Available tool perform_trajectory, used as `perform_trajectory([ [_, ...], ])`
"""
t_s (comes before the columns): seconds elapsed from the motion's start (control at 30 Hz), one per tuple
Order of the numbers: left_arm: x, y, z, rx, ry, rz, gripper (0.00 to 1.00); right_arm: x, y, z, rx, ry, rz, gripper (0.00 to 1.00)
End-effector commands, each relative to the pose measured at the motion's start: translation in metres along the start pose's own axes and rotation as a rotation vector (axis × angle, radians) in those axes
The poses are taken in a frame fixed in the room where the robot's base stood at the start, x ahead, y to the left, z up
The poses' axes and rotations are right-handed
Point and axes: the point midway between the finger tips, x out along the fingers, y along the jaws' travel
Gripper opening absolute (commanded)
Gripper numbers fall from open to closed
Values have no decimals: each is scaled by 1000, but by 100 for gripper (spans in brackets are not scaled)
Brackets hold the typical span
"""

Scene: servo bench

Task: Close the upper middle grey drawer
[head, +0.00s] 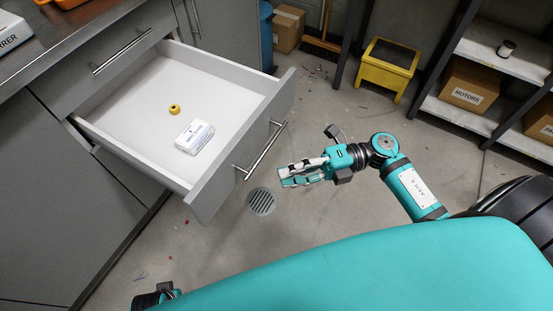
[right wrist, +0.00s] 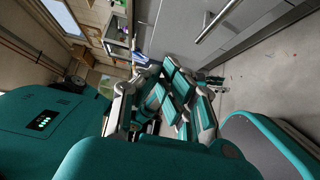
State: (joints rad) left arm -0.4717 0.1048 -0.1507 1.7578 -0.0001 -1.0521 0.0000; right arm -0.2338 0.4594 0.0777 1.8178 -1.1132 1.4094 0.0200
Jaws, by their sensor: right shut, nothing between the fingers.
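The grey drawer (head: 207,198) is pulled far out of the bench. Its front carries a silver bar handle (head: 262,150). Inside lie a yellow ring-like part (head: 174,109) and a small white box (head: 194,137). My right gripper (head: 284,176) is shut and empty. In the head view it appears just right of the drawer front and handle, with a gap between, its fingers pointing left toward the front. The right wrist view shows its teal-padded fingers (right wrist: 185,100) and a grey front with a bar handle (right wrist: 219,20).
Another closed drawer with a handle (head: 122,50) is at left under the steel worktop (head: 60,30). A yellow step stool (head: 388,68) and a shelf with a MOTORS box (head: 468,85) stand at right.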

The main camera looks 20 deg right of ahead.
Motion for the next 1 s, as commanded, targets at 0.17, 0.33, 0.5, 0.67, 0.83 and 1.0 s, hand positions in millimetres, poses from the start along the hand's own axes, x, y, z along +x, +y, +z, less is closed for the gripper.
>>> perform_trajectory([
  [0.17,4,0,3,1,-4,1,49,40,2,0,-1,-1,8,0],
  [0.33,6,0,3,1,-2,1,49,76,2,1,0,-2,8,0],
  [0.5,4,0,2,1,-2,1,49,95,1,18,0,-3,6,0],
  [0.67,0,0,-3,1,6,0,49,103,1,27,2,-2,4,0],
  [0.83,-2,0,-4,0,8,0,49,106,0,29,3,-2,4,0],
  [1.0,-1,0,-2,0,4,1,49,105,0,29,3,-2,3,0],
])
